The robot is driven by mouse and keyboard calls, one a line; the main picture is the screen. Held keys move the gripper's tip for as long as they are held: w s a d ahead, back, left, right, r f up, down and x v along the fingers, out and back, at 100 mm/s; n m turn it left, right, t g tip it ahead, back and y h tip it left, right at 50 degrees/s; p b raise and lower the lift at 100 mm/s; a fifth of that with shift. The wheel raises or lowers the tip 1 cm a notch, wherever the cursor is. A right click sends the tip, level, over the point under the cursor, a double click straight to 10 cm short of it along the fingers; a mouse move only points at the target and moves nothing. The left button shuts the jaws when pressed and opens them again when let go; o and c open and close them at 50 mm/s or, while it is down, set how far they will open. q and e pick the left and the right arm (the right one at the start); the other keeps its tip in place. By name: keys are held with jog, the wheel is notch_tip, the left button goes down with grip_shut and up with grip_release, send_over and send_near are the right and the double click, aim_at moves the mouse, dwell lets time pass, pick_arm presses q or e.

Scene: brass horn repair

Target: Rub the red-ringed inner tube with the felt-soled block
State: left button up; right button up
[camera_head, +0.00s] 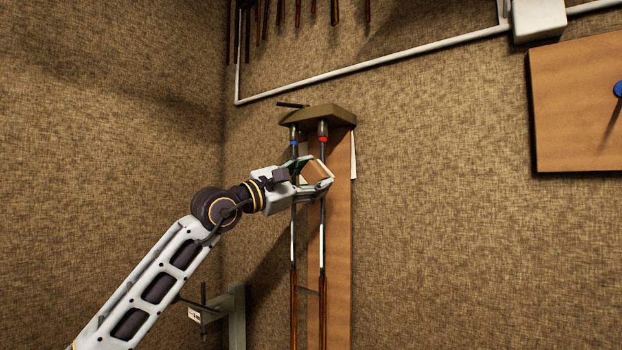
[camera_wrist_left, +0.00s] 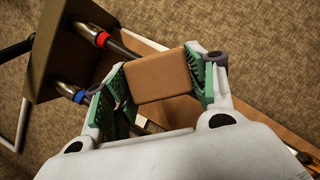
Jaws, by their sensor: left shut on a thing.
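My left gripper (camera_head: 312,175) is shut on a tan-brown block (camera_head: 315,170). In the left wrist view the block (camera_wrist_left: 160,75) sits between the green-padded fingers (camera_wrist_left: 163,82); its felt sole is not clearly visible. The red-ringed tube (camera_head: 323,150) hangs upright from an olive bracket (camera_head: 335,114) on the wall. Its red ring (camera_wrist_left: 103,39) shows in the wrist view. The block is at the tubes, below the rings; I cannot tell whether it touches the red-ringed tube. A blue-ringed tube (camera_head: 294,150) hangs just left of it. My right gripper is not in view.
A wooden board (camera_head: 340,240) stands behind the tubes. A grey metal fixture (camera_head: 237,310) is at lower left, near my arm. Thin rods (camera_head: 297,12) hang at the top. A wooden panel (camera_head: 575,110) is on the right wall. The wall between is clear.

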aim_at(324, 203)
pick_arm(q)
jog(key=shift+f+b, duration=1.5)
jog(key=shift+f, duration=0.15)
jog(key=shift+f, duration=0.1)
jog(key=shift+f+b, duration=1.4)
jog(key=shift+f, duration=0.15)
jog(key=shift+f+b, duration=0.3)
jog(key=shift+a+f+b, duration=0.1)
jog(key=shift+f+b, duration=0.6)
jog(key=shift+f, duration=0.05)
jog(key=shift+f+b, duration=0.5)
jog(key=shift+f, duration=0.05)
